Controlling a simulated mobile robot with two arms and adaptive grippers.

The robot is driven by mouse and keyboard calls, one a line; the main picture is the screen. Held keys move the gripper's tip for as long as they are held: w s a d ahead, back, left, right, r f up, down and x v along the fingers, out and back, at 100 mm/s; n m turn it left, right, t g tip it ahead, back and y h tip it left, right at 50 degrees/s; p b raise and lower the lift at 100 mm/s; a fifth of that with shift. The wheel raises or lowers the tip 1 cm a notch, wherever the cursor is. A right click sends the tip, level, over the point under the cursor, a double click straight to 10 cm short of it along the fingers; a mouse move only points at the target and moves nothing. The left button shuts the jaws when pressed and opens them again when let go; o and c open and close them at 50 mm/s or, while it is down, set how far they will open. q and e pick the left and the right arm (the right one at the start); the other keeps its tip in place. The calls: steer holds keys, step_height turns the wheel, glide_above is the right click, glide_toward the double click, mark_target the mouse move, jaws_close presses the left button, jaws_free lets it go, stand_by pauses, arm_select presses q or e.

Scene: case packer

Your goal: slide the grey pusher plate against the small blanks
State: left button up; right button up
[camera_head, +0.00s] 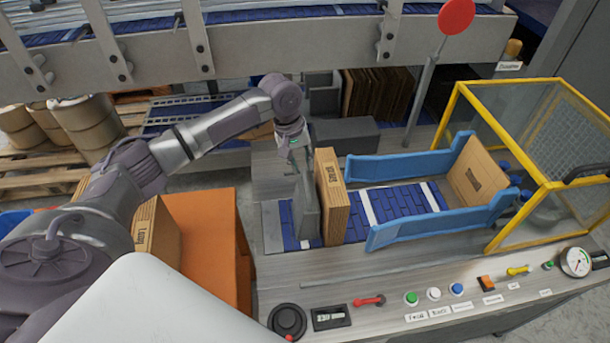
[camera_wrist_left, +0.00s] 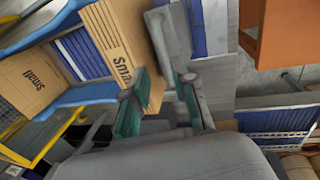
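The grey pusher plate (camera_head: 307,207) stands upright on the blue belt in the head view. The small blanks (camera_head: 333,197), a brown cardboard stack, stand just to its right; a narrow gap seems to lie between them. My left gripper (camera_head: 296,148) is at the top of the plate. In the left wrist view, the fingers of my left gripper (camera_wrist_left: 161,88) are apart, with the grey plate (camera_wrist_left: 170,40) between or just beyond them. I cannot tell whether both pads touch it. The blanks (camera_wrist_left: 112,45) show left of the plate there. My right gripper is not in view.
Two blue side rails (camera_head: 410,165) flank the belt (camera_head: 400,203), with another cardboard blank (camera_head: 478,172) at its far right end. A yellow guard frame (camera_head: 545,160) stands there. Buttons and a red lever (camera_head: 370,300) line the front panel. An orange box (camera_head: 205,235) stands left.

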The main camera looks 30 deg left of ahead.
arm_select(q)
steer(key=shift+s+a+r, duration=0.1)
steer(key=shift+a+r, duration=0.05)
steer(key=shift+r, duration=0.7)
steer(key=shift+s+a+r, duration=0.1)
steer(key=shift+r, duration=0.7)
steer(key=shift+f, duration=0.1)
